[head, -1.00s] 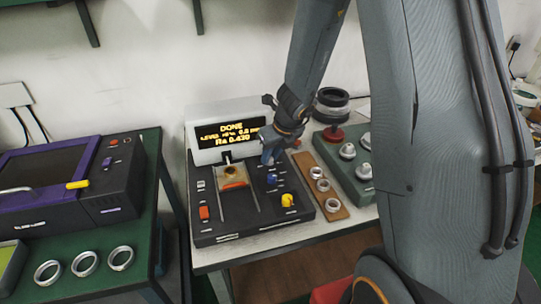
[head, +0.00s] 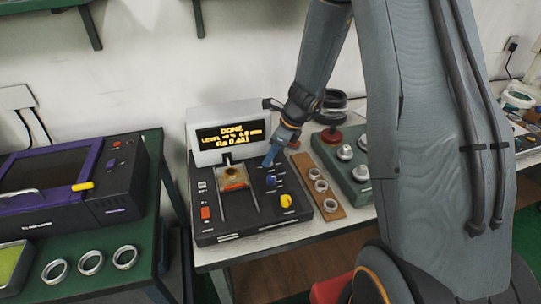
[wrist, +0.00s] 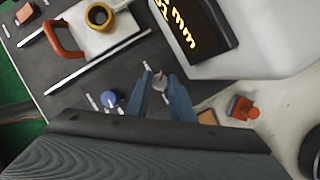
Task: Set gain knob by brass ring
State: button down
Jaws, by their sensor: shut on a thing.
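A brass-coloured ring (wrist: 98,16) lies on the instrument's pale stage, also visible in the head view (head: 233,173). My gripper (wrist: 161,78) points down at the panel's back right, below the screen. A blue knob (head: 271,181) and a yellow knob (head: 287,200) sit nearer the front. Knob labels are unreadable.
A wooden strip (head: 327,204) with pale rings lies right of the instrument, beside a green block (head: 355,180) with silver rings. Several rings (head: 91,263) lie on the green left bench before a purple-framed machine (head: 70,185). An orange-red part (wrist: 243,108) is close to my gripper.

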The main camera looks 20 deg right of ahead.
dwell(0.4)
jog(key=c, duration=1.8)
grip_release()
jog(key=shift+b+v, duration=0.45)
jog(key=shift+v, duration=3.45)
jog(key=shift+s+a+r+n+g+h, duration=0.15)
jog(key=shift+s+a+r+n+h, duration=0.45)
jog(key=shift+s+n, duration=3.2)
jog(key=shift+s+a+r+n+g+h, duration=0.2)
jog(key=shift+s+a+r+n+h, duration=0.4)
jog(key=shift+s+n, duration=3.2)
jog(key=shift+s+a+r+n+g+h, duration=0.15)
jog(key=shift+s+a+r+n+h, duration=0.4)
jog(key=shift+s+n, duration=3.25)
